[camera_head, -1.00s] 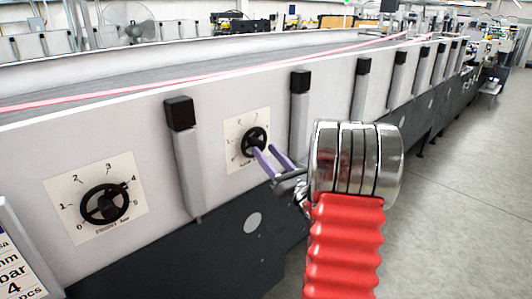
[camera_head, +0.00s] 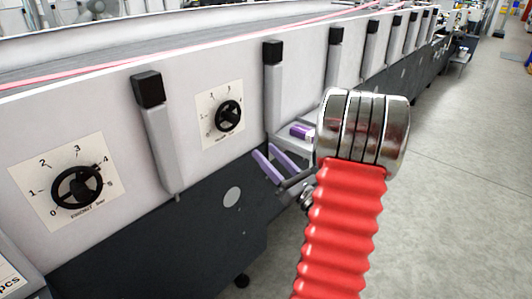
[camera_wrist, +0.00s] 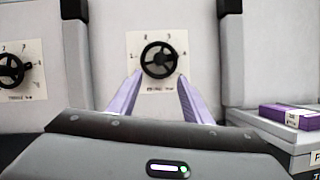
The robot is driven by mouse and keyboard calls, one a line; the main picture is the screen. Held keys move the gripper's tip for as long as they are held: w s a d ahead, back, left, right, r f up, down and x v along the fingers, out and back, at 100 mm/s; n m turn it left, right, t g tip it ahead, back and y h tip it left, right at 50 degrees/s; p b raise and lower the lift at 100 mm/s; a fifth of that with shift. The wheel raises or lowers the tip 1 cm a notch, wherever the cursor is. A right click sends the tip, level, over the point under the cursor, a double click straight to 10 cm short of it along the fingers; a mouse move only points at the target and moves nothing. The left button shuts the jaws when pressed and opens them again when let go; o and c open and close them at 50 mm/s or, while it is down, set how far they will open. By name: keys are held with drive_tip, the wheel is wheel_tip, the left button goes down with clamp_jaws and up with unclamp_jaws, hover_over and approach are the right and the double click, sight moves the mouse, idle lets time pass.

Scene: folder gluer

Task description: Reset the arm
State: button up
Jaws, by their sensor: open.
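My gripper (camera_head: 267,160) has two purple fingers, spread apart with nothing between them. In the head view it is in front of the pale machine panel, below and right of the right dial knob (camera_head: 228,117), and apart from it. In the wrist view my gripper (camera_wrist: 160,84) points at the panel, and the same black knob (camera_wrist: 159,60) shows beyond and between the fingertips. A second black knob (camera_head: 77,186) on a white numbered plate is at the left, with its pointer near 4. It shows at the left edge of the wrist view (camera_wrist: 11,69).
Grey posts with black caps (camera_head: 149,90) stand along the panel, on both sides of the right knob. A grey ledge (camera_wrist: 270,128) carries a purple-and-white box (camera_wrist: 291,115) to the right of my fingers. Open grey floor (camera_head: 460,190) is at the right.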

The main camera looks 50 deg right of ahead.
idle(0.5)
drive_tip(key=a+f+n+g+y, duration=0.5)
drive_tip(key=a+n, duration=0.1)
drive_tip(key=a, duration=0.3)
drive_tip(key=a+f+n+g+y, duration=0.4)
drive_tip(key=a+f+n+y, duration=0.15)
drive_tip(key=a, duration=0.25)
drive_tip(key=s+a+f+n+g+h, duration=0.35)
drive_tip(key=s+a+n+g, duration=0.7)
drive_tip(key=n, duration=0.35)
drive_tip(key=a+r+n+t+h, duration=0.2)
drive_tip(key=a+r+n+h, duration=0.3)
drive_tip(key=r+n, duration=0.8)
drive_tip(key=a, duration=0.3)
drive_tip(key=shift+s+a+r+t+h, duration=0.35)
drive_tip(key=shift+a+r+h, duration=0.05)
